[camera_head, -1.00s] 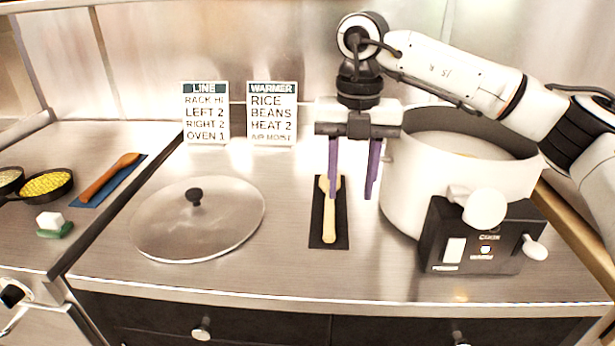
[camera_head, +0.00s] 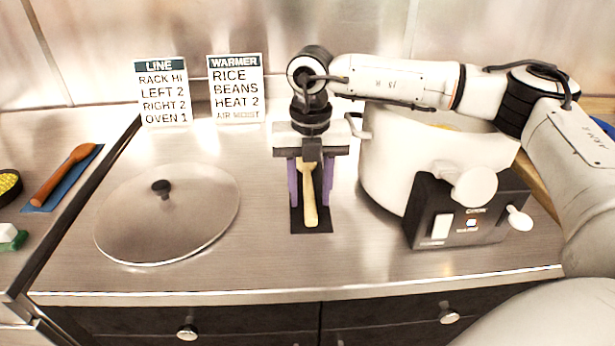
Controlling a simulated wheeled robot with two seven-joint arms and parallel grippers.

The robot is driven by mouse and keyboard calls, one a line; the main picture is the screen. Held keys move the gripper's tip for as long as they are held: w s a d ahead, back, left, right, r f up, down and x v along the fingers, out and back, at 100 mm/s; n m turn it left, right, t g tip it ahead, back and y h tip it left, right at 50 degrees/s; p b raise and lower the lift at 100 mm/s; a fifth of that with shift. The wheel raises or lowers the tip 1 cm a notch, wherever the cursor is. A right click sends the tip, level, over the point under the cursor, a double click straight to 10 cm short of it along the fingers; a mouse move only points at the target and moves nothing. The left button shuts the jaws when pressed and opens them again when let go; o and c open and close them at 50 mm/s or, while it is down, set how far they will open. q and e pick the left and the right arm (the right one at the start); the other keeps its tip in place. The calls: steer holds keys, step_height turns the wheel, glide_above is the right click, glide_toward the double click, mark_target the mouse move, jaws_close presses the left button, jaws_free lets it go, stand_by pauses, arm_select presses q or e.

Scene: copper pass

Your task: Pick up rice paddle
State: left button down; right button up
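The rice paddle (camera_head: 310,207), pale wood, lies on a dark mat (camera_head: 324,224) left of the white cooker, its handle toward the counter's front edge. My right gripper (camera_head: 312,200) is over the paddle with its fingers pointing down. Its two purple fingers are apart, one on each side of the paddle, with gaps visible between them and the wood. The gripper body partly hides the paddle's far end. My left gripper is not in view.
The large white cooker (camera_head: 385,170) with a black control box (camera_head: 468,215) stands close on the right. A glass lid (camera_head: 165,225) lies on the left. Two signs (camera_head: 160,92) (camera_head: 236,90) stand behind. A wooden spoon (camera_head: 62,172) lies on a blue mat at far left.

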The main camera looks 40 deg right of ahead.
steer(key=shift+f, duration=0.35)
jaws_close()
